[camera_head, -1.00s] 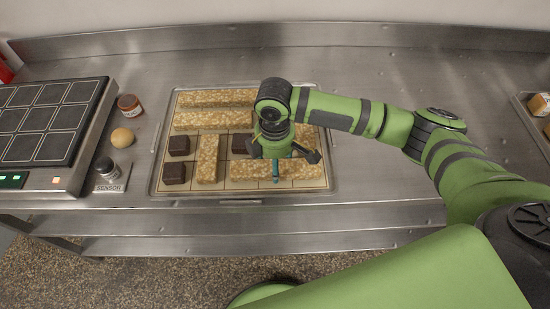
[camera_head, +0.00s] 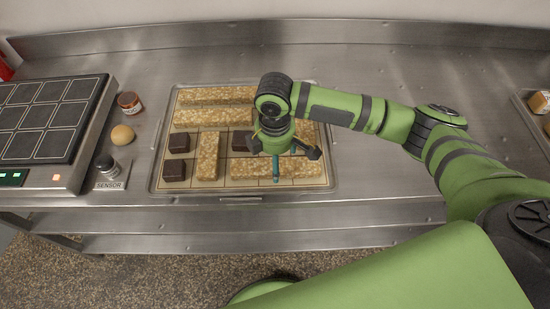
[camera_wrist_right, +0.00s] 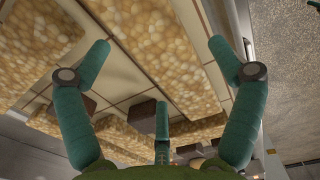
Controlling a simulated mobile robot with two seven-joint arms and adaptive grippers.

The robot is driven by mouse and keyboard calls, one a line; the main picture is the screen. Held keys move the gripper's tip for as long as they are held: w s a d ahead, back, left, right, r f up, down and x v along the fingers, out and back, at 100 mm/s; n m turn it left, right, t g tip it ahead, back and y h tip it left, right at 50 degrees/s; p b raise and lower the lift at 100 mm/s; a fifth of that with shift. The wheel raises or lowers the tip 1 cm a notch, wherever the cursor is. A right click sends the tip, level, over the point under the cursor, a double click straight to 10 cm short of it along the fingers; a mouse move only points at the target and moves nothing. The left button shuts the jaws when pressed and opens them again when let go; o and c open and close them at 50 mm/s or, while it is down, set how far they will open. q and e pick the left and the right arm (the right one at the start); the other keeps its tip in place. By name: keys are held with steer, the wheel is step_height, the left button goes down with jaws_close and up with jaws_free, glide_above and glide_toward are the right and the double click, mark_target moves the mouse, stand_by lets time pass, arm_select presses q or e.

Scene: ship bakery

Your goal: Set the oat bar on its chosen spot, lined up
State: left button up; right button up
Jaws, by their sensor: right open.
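Several golden oat bars lie on a gridded tray (camera_head: 334,165) in the head view. Two long bars (camera_head: 206,97) (camera_head: 204,119) lie across the back, one bar (camera_head: 208,155) runs front to back, and one bar (camera_head: 246,169) lies across the front right. My right gripper (camera_head: 277,172) is open, pointing down over the front-right bar. In the right wrist view its teal fingers (camera_wrist_right: 158,62) stand apart, with an oat bar (camera_wrist_right: 160,45) showing between them. Which bar the task means, and whether any finger touches it, I cannot tell. My left gripper is out of view.
Dark brownies (camera_head: 176,172) sit in cells around the bars. Left of the tray are a dark-plated device (camera_head: 40,120), a jar (camera_head: 130,103), a round bun (camera_head: 122,135) and a sensor (camera_head: 110,170).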

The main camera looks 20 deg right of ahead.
step_height(320, 180, up, 11)
steer(key=b, duration=0.1)
steer(key=shift+b, duration=0.3)
stand_by(0.4)
